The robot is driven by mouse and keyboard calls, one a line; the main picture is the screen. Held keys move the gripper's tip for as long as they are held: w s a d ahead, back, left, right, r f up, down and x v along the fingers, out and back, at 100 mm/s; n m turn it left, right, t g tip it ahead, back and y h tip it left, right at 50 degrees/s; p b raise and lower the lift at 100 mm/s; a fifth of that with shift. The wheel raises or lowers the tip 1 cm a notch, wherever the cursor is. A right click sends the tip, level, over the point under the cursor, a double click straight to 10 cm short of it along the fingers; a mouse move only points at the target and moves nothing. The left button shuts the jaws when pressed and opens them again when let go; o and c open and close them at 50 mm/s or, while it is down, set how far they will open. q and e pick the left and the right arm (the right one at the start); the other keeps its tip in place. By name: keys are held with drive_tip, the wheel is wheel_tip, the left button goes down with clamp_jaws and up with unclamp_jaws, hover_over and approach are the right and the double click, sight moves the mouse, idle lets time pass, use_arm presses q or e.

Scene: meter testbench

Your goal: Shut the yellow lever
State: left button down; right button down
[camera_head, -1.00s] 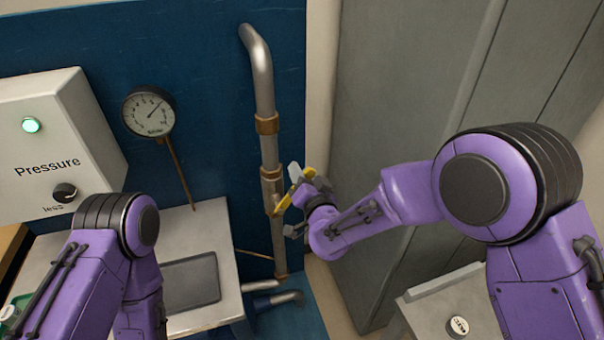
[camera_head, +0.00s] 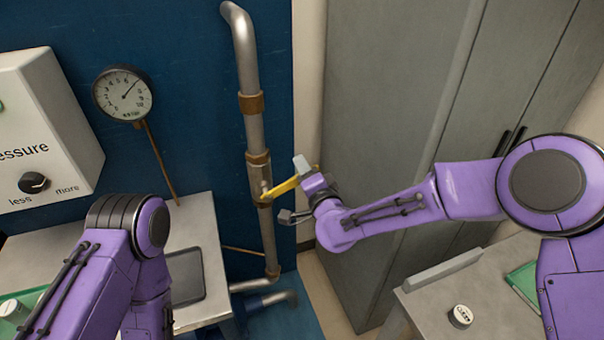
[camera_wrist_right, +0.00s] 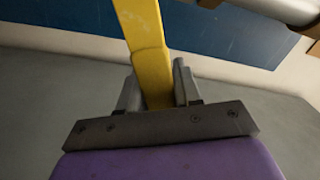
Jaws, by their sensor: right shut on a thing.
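The yellow lever (camera_head: 283,187) sticks out to the right and slightly up from the brass valve (camera_head: 259,172) on the vertical pipe. My right gripper (camera_head: 297,188) is at the lever's outer part and is shut on it. In the right wrist view the lever (camera_wrist_right: 145,45) runs from the top of the picture down between the two grey fingers (camera_wrist_right: 157,88). My left arm shows at the lower left, but its gripper is out of sight.
A round gauge (camera_head: 123,94) and a white pressure box (camera_head: 45,130) with a black knob (camera_head: 33,182) are at the left. A grey cabinet (camera_head: 385,110) stands behind my right arm. A small table (camera_head: 425,310) is at the lower right.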

drive_tip(key=shift+w+d+f+m+b, duration=0.1)
drive_tip(key=shift+d+f+m+b, duration=0.1)
drive_tip(key=shift+f+m+b, duration=0.95)
drive_tip(key=shift+d+f+m+b, duration=0.2)
drive_tip(key=shift+f+m+b, duration=0.8)
drive_tip(key=shift+m+b, duration=0.15)
drive_tip(key=c, duration=0.9)
unclamp_jaws()
drive_tip(key=shift+o, duration=0.2)
drive_tip(key=b+v, duration=0.2)
drive_tip(key=v, duration=0.8)
drive_tip(key=shift+s, duration=0.25)
drive_tip(key=shift+d, duration=0.1)
